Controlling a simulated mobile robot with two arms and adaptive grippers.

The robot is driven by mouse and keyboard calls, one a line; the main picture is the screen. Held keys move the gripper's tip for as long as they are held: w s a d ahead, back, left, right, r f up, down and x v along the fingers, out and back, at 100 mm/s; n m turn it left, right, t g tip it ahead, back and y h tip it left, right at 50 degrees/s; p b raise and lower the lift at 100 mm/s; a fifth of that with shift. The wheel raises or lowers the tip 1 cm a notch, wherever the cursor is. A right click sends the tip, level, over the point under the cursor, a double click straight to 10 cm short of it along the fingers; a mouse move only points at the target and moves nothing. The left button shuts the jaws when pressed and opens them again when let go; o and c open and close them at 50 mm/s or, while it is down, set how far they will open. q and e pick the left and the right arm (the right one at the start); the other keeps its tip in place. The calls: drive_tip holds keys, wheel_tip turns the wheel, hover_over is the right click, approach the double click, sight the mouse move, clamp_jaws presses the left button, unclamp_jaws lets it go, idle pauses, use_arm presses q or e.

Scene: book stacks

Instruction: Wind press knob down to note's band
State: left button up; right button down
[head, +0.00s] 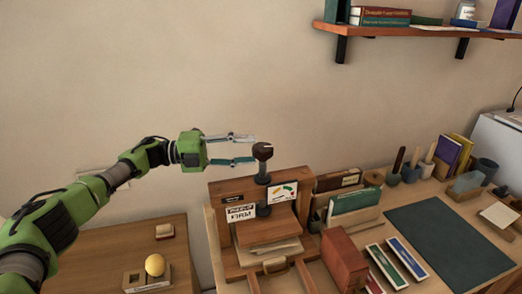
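The wooden press (227,190) stands on the workbench with a dark round knob (262,151) at the top of its upright screw (263,178). A white note (241,213) on its front reads something like "press to firm". A white card (283,191) with green, yellow and red marks is beside it. My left gripper (254,149) comes in from the left with its two fingers apart and nothing between them. Its tips are just left of the knob, one near its upper edge and one lower; whether they touch cannot be told. My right gripper is out of view.
Books and a red-brown box (343,261) stand right of the press. A dark green mat (446,248) lies farther right. A wall shelf (420,30) hangs at upper right. Free air surrounds the knob.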

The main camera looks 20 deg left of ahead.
use_arm(q)
drive_tip(key=v, duration=0.7)
drive_tip(key=shift+a, duration=0.15)
